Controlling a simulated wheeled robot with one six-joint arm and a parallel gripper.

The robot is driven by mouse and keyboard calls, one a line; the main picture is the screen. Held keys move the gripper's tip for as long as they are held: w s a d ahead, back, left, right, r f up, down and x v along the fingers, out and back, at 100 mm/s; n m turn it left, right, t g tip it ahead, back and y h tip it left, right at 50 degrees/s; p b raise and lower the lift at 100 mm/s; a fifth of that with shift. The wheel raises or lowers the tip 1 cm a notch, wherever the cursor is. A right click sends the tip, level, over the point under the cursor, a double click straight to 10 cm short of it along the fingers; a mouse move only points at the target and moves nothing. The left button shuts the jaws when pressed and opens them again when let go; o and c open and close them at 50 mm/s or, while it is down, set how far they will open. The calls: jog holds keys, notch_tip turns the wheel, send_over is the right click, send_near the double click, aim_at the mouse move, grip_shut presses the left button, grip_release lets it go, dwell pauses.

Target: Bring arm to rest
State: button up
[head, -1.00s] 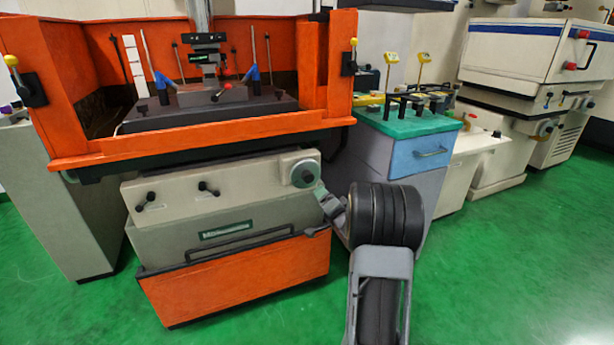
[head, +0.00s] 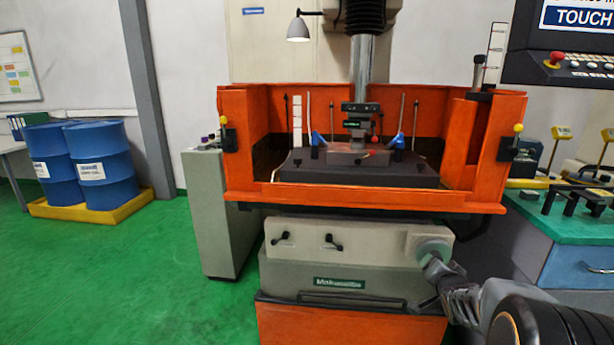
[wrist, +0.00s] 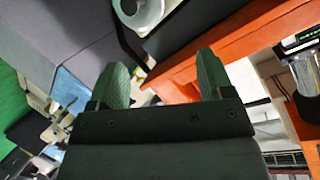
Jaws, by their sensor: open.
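My gripper (wrist: 162,82) shows in the wrist view with its two green-grey fingers apart and nothing held between them. In the head view my arm comes in from the lower right, with the gripper end close to the machine's round handwheel (head: 433,252). Whether they touch cannot be told there. The wrist view shows the pale handwheel (wrist: 140,14) beyond the left finger, apart from it.
The orange erosion machine (head: 350,200) stands ahead, with a dark worktable (head: 400,176) in its tank. A green-topped cabinet (head: 572,222) is close on the right. Blue drums (head: 100,165) stand in a yellow tray (head: 98,208) at left. Green floor (head: 110,280) is clear at front left.

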jog(key=s+a+r+n+g+y+p, duration=0.1)
jog(key=s+a+r+n+g+p, duration=0.4)
jog(key=s, duration=0.6)
jog(key=s+a+r+n+g+y+p, duration=0.2)
jog(key=s+a+r+n+g+p, duration=0.2)
jog(key=s+a+r+p, duration=0.5)
jog(key=s+a+r+n, duration=0.1)
jog(key=s+a+r, duration=0.1)
jog(key=a, duration=0.3)
jog(key=shift+s+a+g+y, duration=0.2)
jog(key=shift+s+g+y, duration=0.15)
jog(key=shift+s, duration=0.3)
